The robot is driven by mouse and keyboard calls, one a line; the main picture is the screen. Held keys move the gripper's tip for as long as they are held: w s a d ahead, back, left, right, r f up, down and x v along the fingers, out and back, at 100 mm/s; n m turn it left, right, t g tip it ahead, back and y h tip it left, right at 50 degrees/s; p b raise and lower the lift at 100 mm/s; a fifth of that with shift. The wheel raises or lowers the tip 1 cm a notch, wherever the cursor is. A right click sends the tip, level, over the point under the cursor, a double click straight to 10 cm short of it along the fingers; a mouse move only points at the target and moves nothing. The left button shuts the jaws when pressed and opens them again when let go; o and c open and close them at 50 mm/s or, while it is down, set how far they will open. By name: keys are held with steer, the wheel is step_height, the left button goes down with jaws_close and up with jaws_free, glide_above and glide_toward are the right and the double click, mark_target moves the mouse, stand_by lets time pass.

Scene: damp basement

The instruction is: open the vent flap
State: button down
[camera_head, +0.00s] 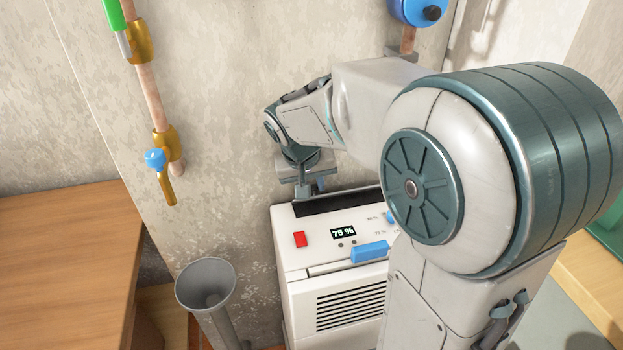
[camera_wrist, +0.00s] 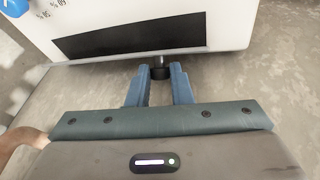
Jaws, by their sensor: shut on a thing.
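A white dehumidifier (camera_head: 330,262) stands against the wall. A long dark strip (camera_head: 340,201), which looks like the vent flap, lies along the back of its top; it also shows in the wrist view (camera_wrist: 130,38). I cannot tell if it is raised. My gripper (camera_head: 304,193) is at the back edge of the top, near the strip's left part. In the wrist view my gripper (camera_wrist: 163,74) is shut on a small dark knob (camera_wrist: 161,69) at the white casing's edge. The fingertips partly hide the knob.
A grey funnel-topped pipe (camera_head: 206,285) stands at the left. A copper pipe with valves (camera_head: 150,100) runs down the wall. A wooden table (camera_head: 65,260) fills the left.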

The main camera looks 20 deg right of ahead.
steer(key=shift+w+r+g+p, duration=0.15)
steer(key=shift+w+g+p, duration=0.1)
steer(key=shift+g+p, duration=0.25)
steer(key=c, duration=1.3)
jaws_free()
steer(key=p+v, duration=0.2)
steer(key=v, duration=1.1)
steer(key=shift+s+r, duration=0.25)
steer(key=shift+r, duration=0.05)
steer(key=shift+a, duration=0.1)
